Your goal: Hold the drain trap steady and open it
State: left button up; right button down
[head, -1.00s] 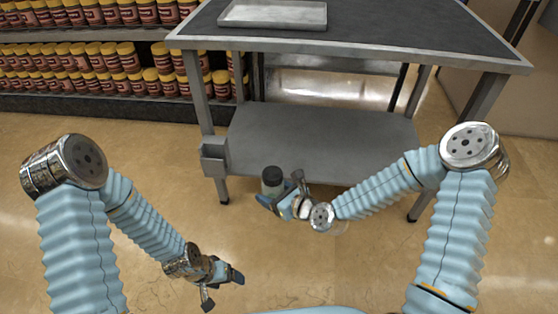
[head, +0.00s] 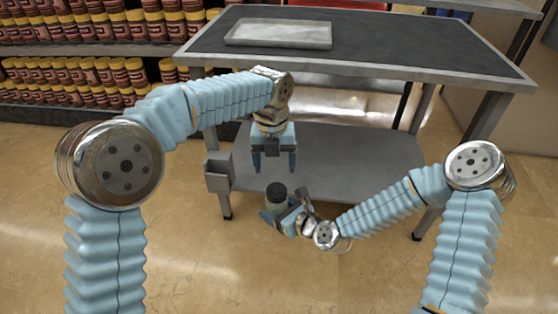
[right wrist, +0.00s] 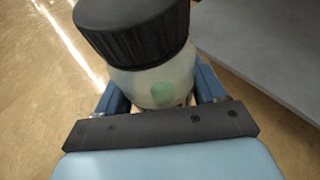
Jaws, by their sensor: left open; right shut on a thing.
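The drain trap (head: 276,193) is a pale jar with a ribbed black cap, held upright in front of the table's lower shelf. It fills the top of the right wrist view (right wrist: 155,80), where a greenish patch shows through its pale body under the black cap (right wrist: 130,28). My right gripper (head: 277,217) is shut on the jar's body below the cap, one finger on each side. My left gripper (head: 273,165) is open and empty, pointing down above the drain trap, with a gap between its fingertips and the cap.
A grey metal table (head: 450,62) with a dark top stands ahead, with a shallow metal tray (head: 280,34) on it. Its lower shelf (head: 345,165) lies just behind the grippers. A small grey box (head: 218,173) hangs on its left leg. Shelves of jars (head: 90,72) stand back left.

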aim_at(279, 188)
pick_arm(q)
jog(key=shift+s+d+r+m, duration=0.35)
jog(key=shift+r+m, duration=0.05)
jog(key=shift+m, duration=0.1)
jog(key=shift+s+d, duration=0.1)
jog(key=shift+s, duration=0.05)
notch_tip(279, 188, down, 8)
jog(key=shift+r, duration=0.15)
